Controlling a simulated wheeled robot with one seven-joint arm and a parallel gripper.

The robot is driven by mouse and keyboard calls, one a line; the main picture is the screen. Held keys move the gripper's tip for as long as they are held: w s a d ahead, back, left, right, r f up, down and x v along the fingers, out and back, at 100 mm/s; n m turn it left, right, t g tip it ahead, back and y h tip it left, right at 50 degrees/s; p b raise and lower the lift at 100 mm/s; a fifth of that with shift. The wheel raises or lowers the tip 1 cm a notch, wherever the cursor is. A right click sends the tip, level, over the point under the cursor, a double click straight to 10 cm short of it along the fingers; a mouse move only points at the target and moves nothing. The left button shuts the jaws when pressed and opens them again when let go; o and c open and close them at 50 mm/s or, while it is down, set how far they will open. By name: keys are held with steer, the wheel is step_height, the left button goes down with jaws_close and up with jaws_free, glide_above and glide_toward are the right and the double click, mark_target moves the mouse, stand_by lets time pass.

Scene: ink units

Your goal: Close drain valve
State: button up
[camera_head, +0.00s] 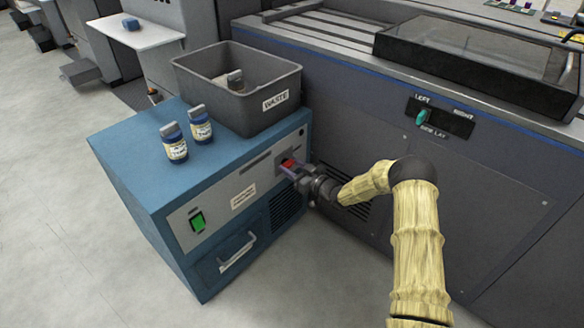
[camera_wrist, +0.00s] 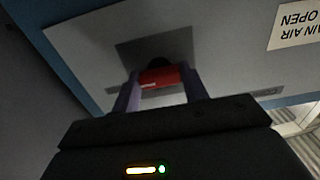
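The drain valve's red handle (camera_head: 287,163) is on the grey front panel of a blue cabinet, near its right end. In the wrist view the red handle (camera_wrist: 162,76) lies crosswise between my two purple fingertips, with a dark round part behind it. My gripper (camera_head: 291,171) is at the handle, its fingers apart on either side. The red spans almost the whole gap, but whether the fingers press on it cannot be told. In the head view my gripper partly covers the valve.
A dark machine (camera_head: 480,210) stands close on the right. Floor at left is clear.

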steer(key=shift+c, duration=1.4)
steer(key=shift+n, duration=0.5)
steer(key=n, duration=0.3)
steer(key=shift+n, duration=0.3)
steer(key=n+b, duration=0.1)
steer(key=n, duration=0.3)
steer(key=shift+n, duration=0.3)
steer(key=n+b, duration=0.1)
steer(key=n, duration=0.3)
steer(key=shift+f, duration=0.1)
steer(key=n+b, duration=0.1)
steer(key=n, duration=0.3)
steer(key=shift+n, duration=0.3)
steer(key=o, duration=1)
